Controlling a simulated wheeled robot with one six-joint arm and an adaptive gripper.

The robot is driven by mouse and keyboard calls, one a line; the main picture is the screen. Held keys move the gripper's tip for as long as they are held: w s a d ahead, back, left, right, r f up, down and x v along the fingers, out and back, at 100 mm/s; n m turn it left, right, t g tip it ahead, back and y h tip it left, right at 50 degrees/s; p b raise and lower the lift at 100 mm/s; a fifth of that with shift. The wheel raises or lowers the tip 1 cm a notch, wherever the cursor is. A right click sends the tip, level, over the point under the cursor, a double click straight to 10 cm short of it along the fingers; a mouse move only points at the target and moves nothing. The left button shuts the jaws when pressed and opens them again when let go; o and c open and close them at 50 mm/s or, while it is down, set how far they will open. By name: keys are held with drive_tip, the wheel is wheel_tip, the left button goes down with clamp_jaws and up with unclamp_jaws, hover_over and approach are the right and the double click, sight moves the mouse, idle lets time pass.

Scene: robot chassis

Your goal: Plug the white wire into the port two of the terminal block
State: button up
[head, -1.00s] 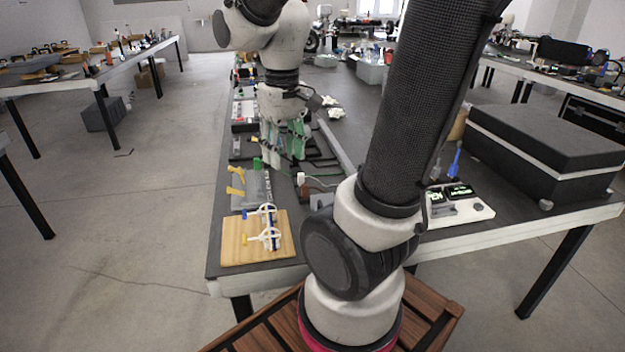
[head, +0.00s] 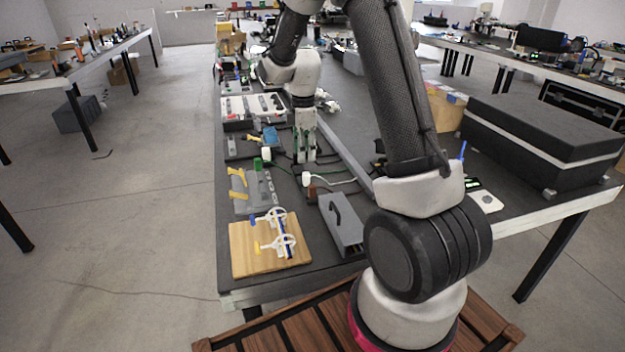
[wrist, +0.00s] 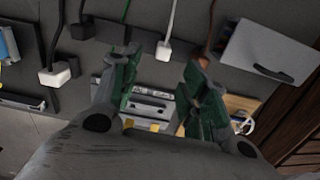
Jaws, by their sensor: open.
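The white wire (head: 338,182) ends in a small white plug (head: 306,179) lying on the dark bench; the plug also shows in the wrist view (wrist: 164,50), in the gap between my fingers. My gripper (head: 306,160) is open, points down and is empty, just behind the white plug in the head view. Its green finger pads show in the wrist view (wrist: 161,64). The grey block (head: 246,200), apparently the terminal block, lies left of the plug with yellow pieces and a green piece beside it. It is partly visible beyond my fingers in the wrist view (wrist: 150,104). Port numbers are unreadable.
Another white plug (wrist: 56,74) is on a black wire. A brown plug (wrist: 201,56) lies close right of the white wire's plug. A grey box with a black handle (head: 342,222) and a wooden board with white clamps (head: 238,256) stand nearer.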

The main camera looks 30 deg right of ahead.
sight(306, 173)
drive_tip(key=f, duration=0.7)
drive_tip(key=shift+s+d+f, duration=0.15)
drive_tip(key=shift+s+f, duration=0.1)
drive_tip(key=shift+f, duration=0.15)
drive_tip(key=c, duration=0.9)
